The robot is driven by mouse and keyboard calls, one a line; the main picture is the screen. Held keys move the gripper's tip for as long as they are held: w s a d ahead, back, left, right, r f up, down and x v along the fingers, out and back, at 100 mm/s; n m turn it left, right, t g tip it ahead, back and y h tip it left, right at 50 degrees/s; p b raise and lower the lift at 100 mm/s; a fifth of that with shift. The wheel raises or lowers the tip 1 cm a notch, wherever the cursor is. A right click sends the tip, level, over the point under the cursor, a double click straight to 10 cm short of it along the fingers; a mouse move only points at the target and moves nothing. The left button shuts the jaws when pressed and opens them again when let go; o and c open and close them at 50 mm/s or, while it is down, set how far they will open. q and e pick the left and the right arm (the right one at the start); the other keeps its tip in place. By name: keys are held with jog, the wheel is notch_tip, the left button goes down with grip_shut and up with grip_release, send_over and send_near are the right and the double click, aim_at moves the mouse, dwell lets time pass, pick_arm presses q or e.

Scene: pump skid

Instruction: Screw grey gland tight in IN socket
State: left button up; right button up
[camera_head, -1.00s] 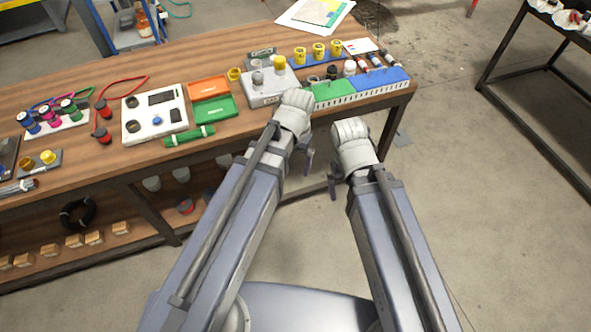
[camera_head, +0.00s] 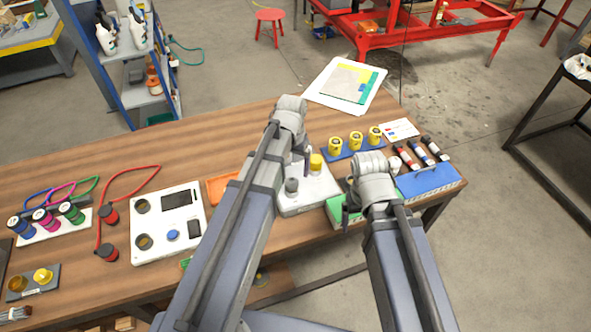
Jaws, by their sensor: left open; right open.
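A light grey box (camera_head: 310,194) stands on the workbench. A grey round gland-like piece (camera_head: 292,185) sits on its left part and a yellow one (camera_head: 316,162) on its back right. I cannot read an IN mark or tell how deep the grey piece sits. My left gripper (camera_head: 304,146) is above the box's back edge, its arm covering the box's left side. My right gripper (camera_head: 346,212) is over the green tray (camera_head: 336,218), right of the box. Both are open; their fingertips are mostly hidden and I see nothing held.
A blue rack with yellow cups (camera_head: 355,143) stands behind the box. A blue case (camera_head: 428,180) and dark cylinders (camera_head: 421,152) are at right. A white panel (camera_head: 168,222) and red cable (camera_head: 125,180) are at left. Bare wood lies behind the white panel.

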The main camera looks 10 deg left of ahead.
aim_at(292, 179)
pick_arm(q)
jog(key=shift+w+a+r, duration=0.1)
jog(key=shift+w+a, duration=0.1)
jog(key=shift+w, duration=0.15)
jog(key=shift+s, duration=0.1)
notch_tip(292, 179, down, 8)
jog(key=b, duration=0.8)
jog(key=shift+r, duration=0.1)
